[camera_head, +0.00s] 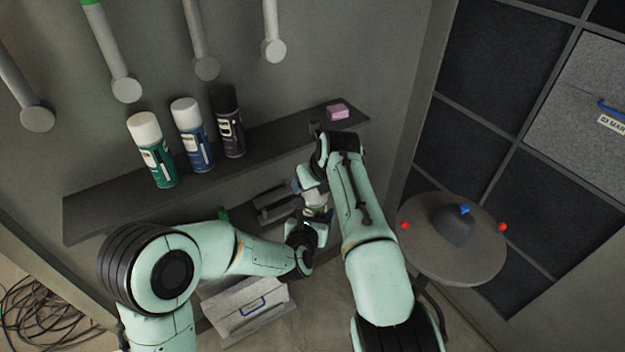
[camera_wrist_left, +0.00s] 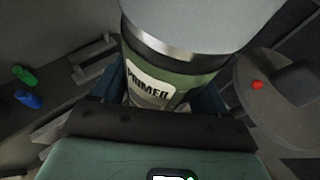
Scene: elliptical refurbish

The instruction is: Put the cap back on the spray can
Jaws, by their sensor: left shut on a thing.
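My left gripper (camera_head: 310,226) is shut on a green spray can (camera_wrist_left: 160,85) labelled PRIMER, between the two arms below the shelf. A wide pale grey cap-like part (camera_wrist_left: 205,20) fills the top of the left wrist view, directly above the can's silver rim. I cannot tell whether it is seated or only held there. In the head view a small pale part (camera_head: 316,199) shows between the grippers. My right gripper (camera_head: 308,180) is just above it, close to the can's top; its fingers are mostly hidden by its own arm, so its opening is unclear.
Green (camera_head: 153,152), blue (camera_head: 192,138) and black (camera_head: 229,123) cans stand on the upper shelf (camera_head: 95,213), with a pink block (camera_head: 338,111) at its right end. A round table (camera_head: 475,255) is at right. A grey box (camera_head: 243,305) sits below. Pipes hang above.

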